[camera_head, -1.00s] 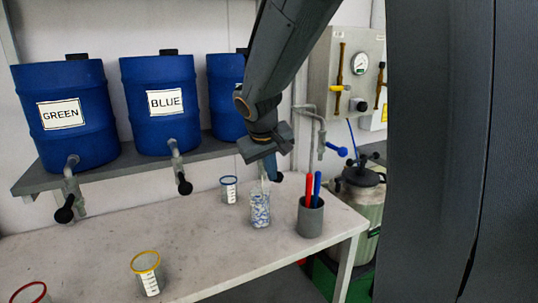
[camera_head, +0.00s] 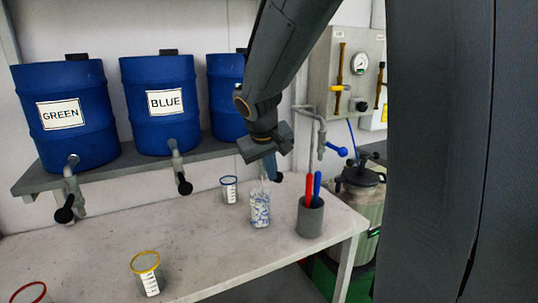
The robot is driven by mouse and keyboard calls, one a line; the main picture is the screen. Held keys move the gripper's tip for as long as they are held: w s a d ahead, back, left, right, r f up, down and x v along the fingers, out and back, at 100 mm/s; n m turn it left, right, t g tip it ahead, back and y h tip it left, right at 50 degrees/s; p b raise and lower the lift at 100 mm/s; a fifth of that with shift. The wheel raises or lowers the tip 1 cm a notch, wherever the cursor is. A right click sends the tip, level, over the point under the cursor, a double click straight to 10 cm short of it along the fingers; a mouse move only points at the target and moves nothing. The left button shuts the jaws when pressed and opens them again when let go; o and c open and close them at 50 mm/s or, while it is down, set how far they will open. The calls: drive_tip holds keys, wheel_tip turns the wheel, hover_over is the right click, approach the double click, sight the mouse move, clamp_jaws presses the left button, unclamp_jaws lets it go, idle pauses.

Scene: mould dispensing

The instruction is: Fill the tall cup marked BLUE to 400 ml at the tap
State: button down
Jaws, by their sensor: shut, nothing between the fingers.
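A small cup with a blue rim and measuring marks (camera_head: 229,190) stands upright at the back of the table. No word can be read on it. A taller clear vessel with blue and white mottling (camera_head: 260,209) stands to its right and nearer. My gripper (camera_head: 265,168) points down just above this vessel, shut and empty. Whether its tips touch the vessel cannot be told. The blue barrel labelled BLUE (camera_head: 158,128) is on the shelf, with its black-handled tap (camera_head: 180,174) over the table. A third barrel (camera_head: 226,98) is partly hidden by my arm.
The barrel labelled GREEN (camera_head: 62,140) is at left. A yellow-rimmed cup (camera_head: 147,273) and a red-rimmed cup (camera_head: 33,294) stand in front. A grey holder (camera_head: 310,218) with red and blue sticks is near the right edge. The middle of the table (camera_head: 150,227) is clear.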

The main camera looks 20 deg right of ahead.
drive_tip(key=shift+r, duration=0.1)
idle(0.6)
drive_tip(key=shift+r+p, duration=0.65)
drive_tip(key=shift+r, duration=0.05)
drive_tip(key=a+v, duration=0.2)
drive_tip(key=v, duration=1.1)
drive_tip(key=shift+f, duration=0.4)
drive_tip(key=shift+a, duration=0.15)
